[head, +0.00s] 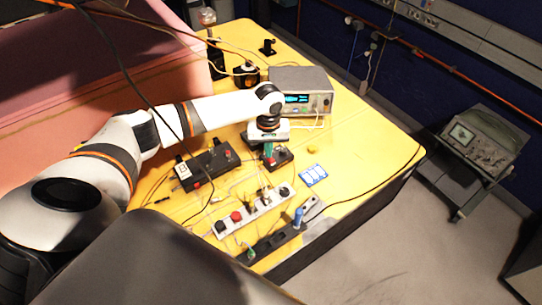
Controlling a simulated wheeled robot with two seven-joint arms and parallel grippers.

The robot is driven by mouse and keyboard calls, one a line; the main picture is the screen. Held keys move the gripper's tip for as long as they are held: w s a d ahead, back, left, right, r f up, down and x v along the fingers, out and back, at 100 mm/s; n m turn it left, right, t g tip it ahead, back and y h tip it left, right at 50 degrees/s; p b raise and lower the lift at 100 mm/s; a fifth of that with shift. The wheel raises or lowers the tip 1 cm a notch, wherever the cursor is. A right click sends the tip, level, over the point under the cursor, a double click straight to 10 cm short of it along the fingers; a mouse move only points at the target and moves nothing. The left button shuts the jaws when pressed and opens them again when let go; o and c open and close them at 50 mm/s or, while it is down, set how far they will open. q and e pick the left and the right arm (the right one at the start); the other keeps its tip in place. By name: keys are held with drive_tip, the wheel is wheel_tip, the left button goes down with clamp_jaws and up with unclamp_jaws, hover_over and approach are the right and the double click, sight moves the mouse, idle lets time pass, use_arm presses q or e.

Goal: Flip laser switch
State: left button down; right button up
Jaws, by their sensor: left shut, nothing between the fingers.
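My left arm reaches in from the left over a yellow table (370,146). My left gripper (268,151) points down, its fingers shut with nothing between them. It is just above or touching a small black box (283,158); I cannot tell which. A larger black box (207,167) with a red part on its front lies just left of the gripper. I cannot tell which box carries the laser switch; the gripper hides part of the small box. My right gripper is not in view.
A bench instrument (322,101) with a lit display stands behind the gripper. A white power strip (257,209) and a dark strip (275,240) with plugs lie in front. Cables cross the table. A pink foam wall (160,80) stands at left. The table's right side is mostly clear.

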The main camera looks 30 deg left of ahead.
use_arm(q)
drive_tip(key=shift+r+p, duration=2.4)
drive_tip(key=shift+r, duration=0.7)
